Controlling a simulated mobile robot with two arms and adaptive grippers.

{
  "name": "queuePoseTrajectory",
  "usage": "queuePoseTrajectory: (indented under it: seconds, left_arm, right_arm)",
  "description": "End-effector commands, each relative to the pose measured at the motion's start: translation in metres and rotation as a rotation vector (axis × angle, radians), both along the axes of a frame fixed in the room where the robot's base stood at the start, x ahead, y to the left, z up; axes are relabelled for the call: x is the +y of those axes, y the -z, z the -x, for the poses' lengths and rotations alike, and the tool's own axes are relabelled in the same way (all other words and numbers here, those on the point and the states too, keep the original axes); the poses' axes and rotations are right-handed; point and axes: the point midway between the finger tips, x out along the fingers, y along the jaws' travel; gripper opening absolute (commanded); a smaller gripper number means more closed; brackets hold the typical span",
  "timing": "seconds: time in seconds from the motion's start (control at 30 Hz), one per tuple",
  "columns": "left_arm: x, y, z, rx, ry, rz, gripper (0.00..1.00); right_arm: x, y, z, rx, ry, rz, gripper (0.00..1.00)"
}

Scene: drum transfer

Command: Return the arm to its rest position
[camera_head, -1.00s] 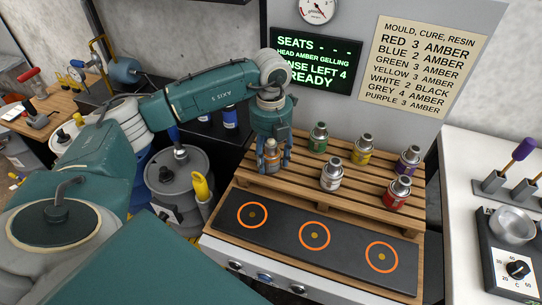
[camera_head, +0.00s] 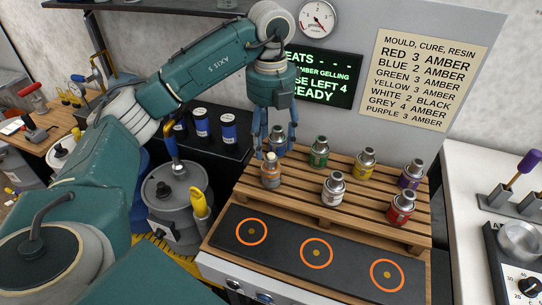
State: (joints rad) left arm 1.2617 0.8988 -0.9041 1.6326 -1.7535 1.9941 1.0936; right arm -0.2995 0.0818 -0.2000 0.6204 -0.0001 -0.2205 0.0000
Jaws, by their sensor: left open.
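My left gripper (camera_head: 275,150) is open and empty, its fingers pointing down above the back left of the wooden pallet (camera_head: 240,195). A grey-capped can (camera_head: 278,139) shows between the fingers, partly hidden. My left arm reaches in from the left, bent at the elbow. My right gripper is not in view.
Green (camera_head: 319,154), yellow (camera_head: 363,162), white (camera_head: 333,188), purple (camera_head: 411,174) and red (camera_head: 401,208) cans stand on the pallet. The dark strip (camera_head: 283,247) in front has three empty orange rings. A shelf (camera_head: 150,5) is above my arm; a grey drum (camera_head: 178,200) stands left.

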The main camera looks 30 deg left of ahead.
Motion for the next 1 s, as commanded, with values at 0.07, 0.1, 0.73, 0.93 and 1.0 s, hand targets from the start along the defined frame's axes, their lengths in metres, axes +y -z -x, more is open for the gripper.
queuePoseTrajectory:
  seconds: [0.07, 0.1, 0.73, 0.93, 1.0]
  left_arm:
    - [0.0, -0.007, 0.0, -0.001, 0.0, 0.0, 0.59]
    - [0.0, -0.009, 0.0, 0.0, 0.0, 0.001, 0.59]
    - [0.0, -0.015, 0.0, 0.0, 0.0, 0.001, 0.59]
    - [0.0, -0.052, 0.0, 0.0, 0.0, 0.001, 0.59]
    - [0.0, -0.063, 0.0, 0.0, -0.001, 0.001, 0.59]
  right_arm:
    - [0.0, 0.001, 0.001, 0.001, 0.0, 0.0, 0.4]
    - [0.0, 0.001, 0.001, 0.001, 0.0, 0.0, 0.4]
    - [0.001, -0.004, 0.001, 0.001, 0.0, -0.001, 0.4]
    - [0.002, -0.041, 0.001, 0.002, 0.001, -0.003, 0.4]
    - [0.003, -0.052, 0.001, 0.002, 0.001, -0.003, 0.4]
